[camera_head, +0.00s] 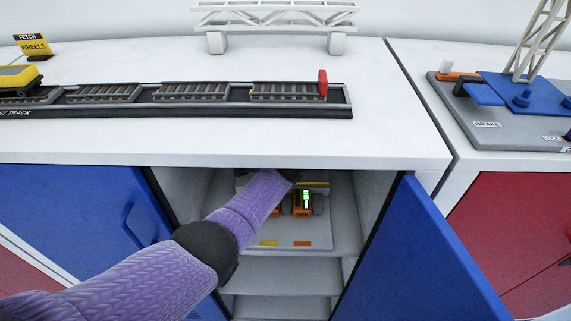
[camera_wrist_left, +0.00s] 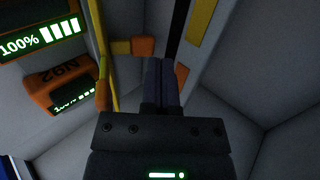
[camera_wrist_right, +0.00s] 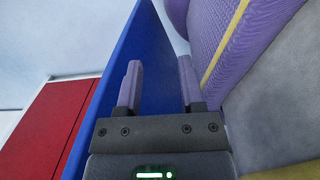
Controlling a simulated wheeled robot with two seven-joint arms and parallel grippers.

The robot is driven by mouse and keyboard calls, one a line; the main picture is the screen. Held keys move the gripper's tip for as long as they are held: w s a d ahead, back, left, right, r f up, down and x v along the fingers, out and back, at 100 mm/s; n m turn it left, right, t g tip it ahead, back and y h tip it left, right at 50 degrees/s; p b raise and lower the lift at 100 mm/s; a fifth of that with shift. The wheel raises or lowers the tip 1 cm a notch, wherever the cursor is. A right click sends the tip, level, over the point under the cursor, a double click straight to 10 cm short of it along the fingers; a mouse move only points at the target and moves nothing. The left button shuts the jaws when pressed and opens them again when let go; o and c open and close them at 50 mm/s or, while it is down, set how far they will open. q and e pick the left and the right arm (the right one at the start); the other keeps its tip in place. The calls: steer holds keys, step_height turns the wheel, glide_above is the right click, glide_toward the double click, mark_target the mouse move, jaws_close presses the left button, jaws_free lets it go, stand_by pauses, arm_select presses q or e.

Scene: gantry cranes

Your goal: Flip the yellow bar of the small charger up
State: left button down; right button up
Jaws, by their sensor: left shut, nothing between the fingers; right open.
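The charger is inside the open cabinet, with an orange battery (camera_head: 303,205) and a lit green display. A yellow bar (camera_head: 319,187) shows beside my left arm near the top of the charger; the arm hides part of the charger. In the left wrist view a thin yellow bar (camera_wrist_left: 101,35) runs beside the orange battery (camera_wrist_left: 58,88) and a green 100% display (camera_wrist_left: 42,38). My left gripper (camera_wrist_left: 162,68) is shut and empty, to the right of that bar and apart from it. My right gripper (camera_wrist_right: 158,80) is open and empty, outside the cabinet.
The blue cabinet door (camera_head: 422,265) stands open on the right and shows close to my right gripper. The cabinet walls are close around my left arm. Rails (camera_head: 190,92) lie on the white counter (camera_head: 240,140) above. Red cabinets (camera_head: 520,225) are further right.

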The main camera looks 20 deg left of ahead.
steer(key=shift+s, duration=0.4)
arm_select(q)
steer(key=p+v, duration=0.6)
steer(key=shift+w+r, duration=0.3)
steer(key=shift+r, duration=0.1)
steer(key=s+d+f+p, duration=0.1)
steer(key=s+d+p, duration=0.2)
steer(key=s, duration=0.8)
steer(key=shift+s+f+p, duration=0.2)
steer(key=shift+f+p, duration=0.05)
steer(key=shift+p, duration=0.3)
arm_select(e)
steer(key=w+a+r, duration=0.2)
steer(key=w+r, duration=0.1)
steer(key=r, duration=0.7)
steer(key=shift+a+t, duration=0.15)
steer(key=shift+t, duration=0.15)
